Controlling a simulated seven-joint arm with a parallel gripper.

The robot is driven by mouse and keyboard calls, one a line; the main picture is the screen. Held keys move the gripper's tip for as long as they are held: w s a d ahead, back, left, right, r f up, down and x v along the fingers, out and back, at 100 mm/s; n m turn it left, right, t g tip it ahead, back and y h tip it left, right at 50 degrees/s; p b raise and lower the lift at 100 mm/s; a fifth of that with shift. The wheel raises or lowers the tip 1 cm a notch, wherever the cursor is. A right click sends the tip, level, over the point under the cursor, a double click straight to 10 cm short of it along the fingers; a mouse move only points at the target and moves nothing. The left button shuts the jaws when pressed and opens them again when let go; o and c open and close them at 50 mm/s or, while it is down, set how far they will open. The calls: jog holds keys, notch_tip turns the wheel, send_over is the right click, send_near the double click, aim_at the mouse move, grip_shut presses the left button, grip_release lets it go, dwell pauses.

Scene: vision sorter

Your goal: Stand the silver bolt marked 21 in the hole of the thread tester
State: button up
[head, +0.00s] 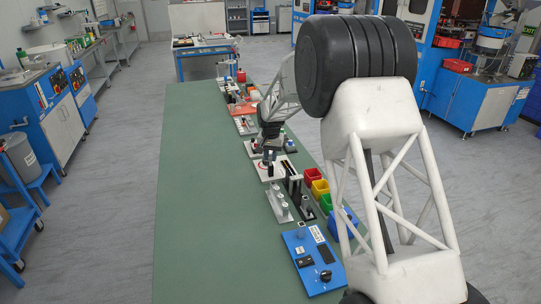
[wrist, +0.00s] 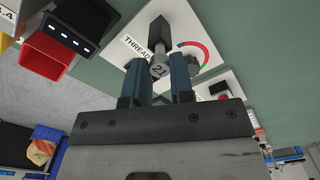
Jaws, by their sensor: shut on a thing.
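The thread tester (wrist: 184,24), a white plate with lettering and a red and green dial arc, lies beyond the bolt. A dark upright part stands in line behind the bolt head. I cannot tell whether the bolt's tip is in the hole, which is hidden. In the head view my gripper (head: 269,155) is over the tester (head: 263,176), and the bolt is too small to make out.
Red (head: 313,175), yellow (head: 320,187), green (head: 326,201) and blue bins stand right of the tester. A rack with pale cylinders (head: 280,207) and a blue control panel (head: 312,262) are nearer. The green tabletop (head: 205,200) is clear on the left.

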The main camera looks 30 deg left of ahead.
aim_at(271, 158)
jog(key=shift+f, duration=0.3)
dwell(0.4)
jog(key=o, duration=1.3)
jog(key=shift+r, duration=0.2)
jog(key=shift+r, duration=3.8)
